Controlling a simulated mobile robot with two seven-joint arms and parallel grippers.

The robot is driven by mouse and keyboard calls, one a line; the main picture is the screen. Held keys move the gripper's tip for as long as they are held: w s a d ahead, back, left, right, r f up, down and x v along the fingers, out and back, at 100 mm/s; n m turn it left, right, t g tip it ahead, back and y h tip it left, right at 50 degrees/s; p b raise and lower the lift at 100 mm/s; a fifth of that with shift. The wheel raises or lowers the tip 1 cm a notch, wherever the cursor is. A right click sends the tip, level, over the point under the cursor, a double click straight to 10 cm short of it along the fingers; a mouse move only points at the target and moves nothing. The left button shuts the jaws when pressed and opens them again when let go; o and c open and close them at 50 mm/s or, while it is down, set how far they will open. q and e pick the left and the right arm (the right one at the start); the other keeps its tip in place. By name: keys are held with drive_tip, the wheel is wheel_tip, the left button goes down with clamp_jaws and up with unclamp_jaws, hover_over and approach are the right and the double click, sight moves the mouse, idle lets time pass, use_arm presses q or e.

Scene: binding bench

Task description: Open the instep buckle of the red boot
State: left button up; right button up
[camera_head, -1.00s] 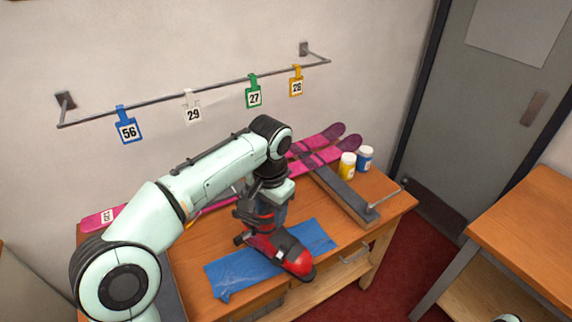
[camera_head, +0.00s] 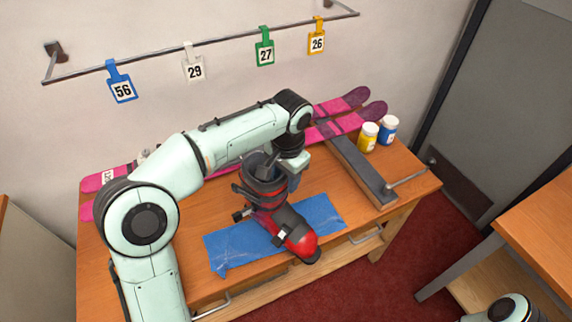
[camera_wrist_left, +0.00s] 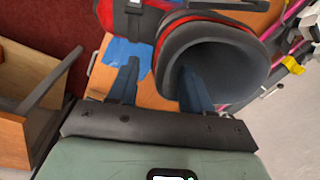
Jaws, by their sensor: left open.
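The red and black boot (camera_head: 299,241) stands on a blue mat (camera_head: 232,248), toe toward the lower right. Its dark, open cuff (camera_head: 262,172) is at the upper end. A dark strap with a small light buckle (camera_head: 280,237) crosses the instep; whether it is latched is too small to tell. My left gripper (camera_head: 272,160) is at the cuff, above and behind it, away from the instep. My right gripper is out of view.
Pink skis (camera_head: 340,122) lie along the back of the bench (camera_head: 190,284). Numbered tags hang from a wall rail (camera_head: 215,43). Another table (camera_head: 550,215) is at far right.

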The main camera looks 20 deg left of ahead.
sight(285, 198)
use_arm(q)
drive_tip(key=shift+w+a+f, duration=0.1)
drive_tip(key=shift+w+f, duration=0.05)
drive_tip(key=shift+f, duration=1.6)
clamp_jaws()
